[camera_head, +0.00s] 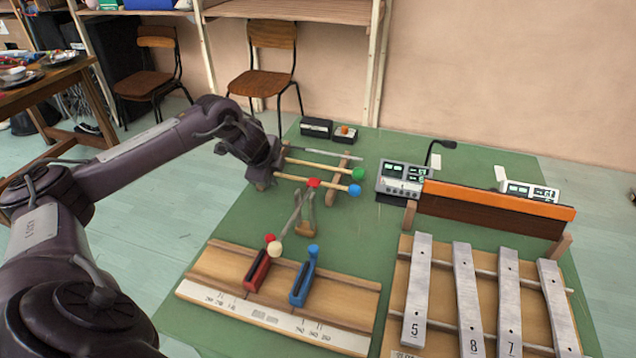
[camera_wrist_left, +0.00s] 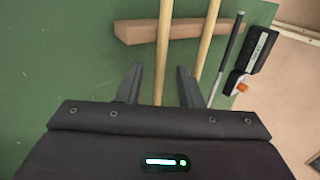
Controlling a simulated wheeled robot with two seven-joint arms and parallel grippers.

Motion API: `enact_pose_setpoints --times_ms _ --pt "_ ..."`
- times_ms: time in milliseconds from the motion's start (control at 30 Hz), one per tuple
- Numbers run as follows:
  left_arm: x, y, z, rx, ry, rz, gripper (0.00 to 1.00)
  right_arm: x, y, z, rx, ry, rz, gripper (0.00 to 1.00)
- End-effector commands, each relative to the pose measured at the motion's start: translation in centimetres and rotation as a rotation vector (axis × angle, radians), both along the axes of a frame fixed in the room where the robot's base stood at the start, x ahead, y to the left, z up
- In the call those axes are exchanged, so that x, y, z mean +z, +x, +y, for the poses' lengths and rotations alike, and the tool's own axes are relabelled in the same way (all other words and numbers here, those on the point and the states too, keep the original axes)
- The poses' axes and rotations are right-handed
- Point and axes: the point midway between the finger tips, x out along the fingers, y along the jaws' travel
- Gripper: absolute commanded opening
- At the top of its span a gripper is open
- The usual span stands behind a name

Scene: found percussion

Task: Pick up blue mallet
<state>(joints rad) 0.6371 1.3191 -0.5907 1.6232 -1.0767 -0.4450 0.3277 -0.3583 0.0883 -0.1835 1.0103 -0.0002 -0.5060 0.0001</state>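The blue mallet has a round blue head (camera_head: 355,190) and a long pale wooden handle. It lies across a wooden rest bar on the green table. In the left wrist view its handle (camera_wrist_left: 164,50) runs between my open left fingers (camera_wrist_left: 158,84), which appear apart from it. In the head view my left gripper (camera_head: 279,168) is at the handle ends. The green-headed mallet (camera_head: 358,173) lies parallel behind; its handle (camera_wrist_left: 208,45) is beyond the right finger in the wrist view. My right gripper is out of view.
The wooden rest bar (camera_wrist_left: 135,31) crosses under the handles. A thin grey rod (camera_wrist_left: 229,55) and a black box (camera_wrist_left: 256,50) are close by on the right. A red piece (camera_head: 314,183) is beside the blue mallet. A grey device (camera_head: 402,178) stands to the right of the heads.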

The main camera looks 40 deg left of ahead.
Motion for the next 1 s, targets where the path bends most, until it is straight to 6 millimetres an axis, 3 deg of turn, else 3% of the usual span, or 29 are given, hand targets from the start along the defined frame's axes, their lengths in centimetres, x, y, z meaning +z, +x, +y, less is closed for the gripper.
enact_pose_setpoints --times_ms 267,533,1000 --pt "-0.39 0.26 0.1 0.0 0.0 0.0 0.33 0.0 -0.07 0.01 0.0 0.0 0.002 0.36" --pt "-0.39 0.24 0.1 0.0 0.0 0.0 0.01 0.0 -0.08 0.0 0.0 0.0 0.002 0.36" --pt "0.06 0.29 0.1 0.001 0.0 -0.002 0.0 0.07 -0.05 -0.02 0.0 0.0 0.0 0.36"
